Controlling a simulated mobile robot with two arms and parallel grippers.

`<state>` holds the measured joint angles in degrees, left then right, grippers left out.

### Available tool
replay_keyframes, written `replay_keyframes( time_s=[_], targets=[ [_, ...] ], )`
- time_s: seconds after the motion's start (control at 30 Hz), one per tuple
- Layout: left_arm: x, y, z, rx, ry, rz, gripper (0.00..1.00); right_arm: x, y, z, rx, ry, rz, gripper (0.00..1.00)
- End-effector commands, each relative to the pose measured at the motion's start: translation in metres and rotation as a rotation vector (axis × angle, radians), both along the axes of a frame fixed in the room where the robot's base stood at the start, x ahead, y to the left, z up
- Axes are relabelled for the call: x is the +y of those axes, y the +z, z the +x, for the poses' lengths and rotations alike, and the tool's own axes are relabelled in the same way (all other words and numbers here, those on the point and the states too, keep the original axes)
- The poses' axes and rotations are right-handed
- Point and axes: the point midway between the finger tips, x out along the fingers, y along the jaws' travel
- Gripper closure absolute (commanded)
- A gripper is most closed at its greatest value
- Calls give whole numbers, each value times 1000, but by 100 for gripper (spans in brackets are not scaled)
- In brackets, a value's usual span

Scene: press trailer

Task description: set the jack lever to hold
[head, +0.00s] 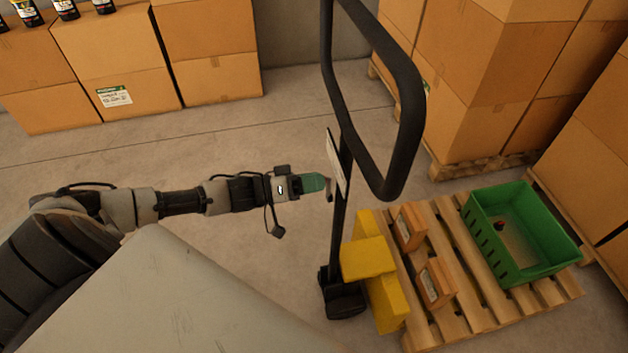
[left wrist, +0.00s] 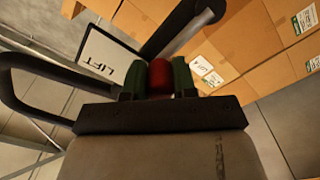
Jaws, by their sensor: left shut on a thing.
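The pallet jack has a black looped handle (head: 408,95) on an upright mast (head: 338,225). A pale sign plate (head: 334,160) is fixed to the mast, seen nearly edge-on in the head view. In the left wrist view the sign (left wrist: 105,65) reads "LIFT". My left gripper (head: 316,182) reaches the mast from the left, just by the sign. In the left wrist view its green fingers are shut on the red knob of the jack lever (left wrist: 158,76). The rest of the lever is mostly hidden, so its setting cannot be read. My right gripper is not in view.
The jack's yellow body (head: 368,259) stands at a wooden pallet (head: 455,255) bearing a green crate (head: 545,268) and small boxes (head: 435,284). Stacked cartons stand at the back left (head: 110,60) and right (head: 480,70). The floor (head: 230,130) behind my left arm is clear.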

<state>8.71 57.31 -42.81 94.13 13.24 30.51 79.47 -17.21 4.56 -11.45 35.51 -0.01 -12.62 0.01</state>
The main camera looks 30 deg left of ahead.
Motion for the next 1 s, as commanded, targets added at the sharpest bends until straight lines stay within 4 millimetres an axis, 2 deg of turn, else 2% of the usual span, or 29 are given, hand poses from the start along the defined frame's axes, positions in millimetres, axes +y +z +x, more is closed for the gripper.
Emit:
replay_keyframes(
  time_s=[0.07,0.1,0.27,0.53,0.67,1.0],
  targets=[
    [0,0,0,-2,0,0,100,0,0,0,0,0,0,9],
    [0,0,0,-2,0,0,72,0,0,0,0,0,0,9],
    [0,0,0,-2,0,0,47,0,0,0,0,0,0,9],
    [0,0,0,-1,0,1,47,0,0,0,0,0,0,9],
    [7,-1,-7,0,0,2,47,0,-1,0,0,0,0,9],
    [53,-2,-51,3,0,5,47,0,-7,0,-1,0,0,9]
  ],
)
